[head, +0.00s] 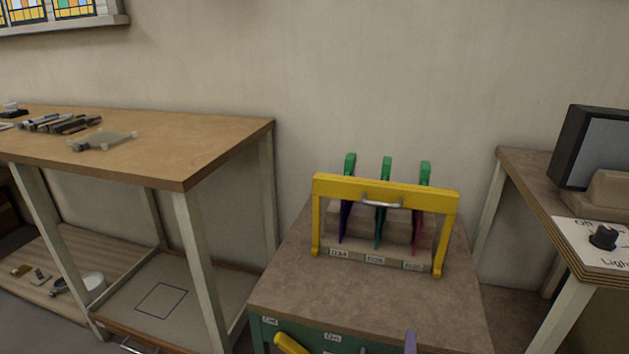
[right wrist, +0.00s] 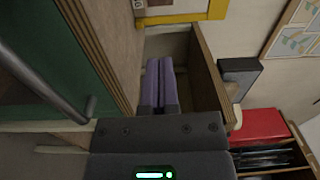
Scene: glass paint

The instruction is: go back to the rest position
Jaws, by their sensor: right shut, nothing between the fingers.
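My right gripper shows as a purple fingertip (head: 410,342) at the bottom edge of the head view, in front of the green cabinet. In the right wrist view its two purple fingers (right wrist: 161,84) lie side by side, shut with nothing between them. The rest of the right arm is cut off below the head view. My left gripper is not in view.
The cabinet (head: 385,300) bears a yellow frame (head: 330,187) around several coloured plates. A yellow lever (head: 290,343) sticks out at its front. A workbench (head: 215,145) with tools stands left; a table with a monitor (head: 603,150) stands right.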

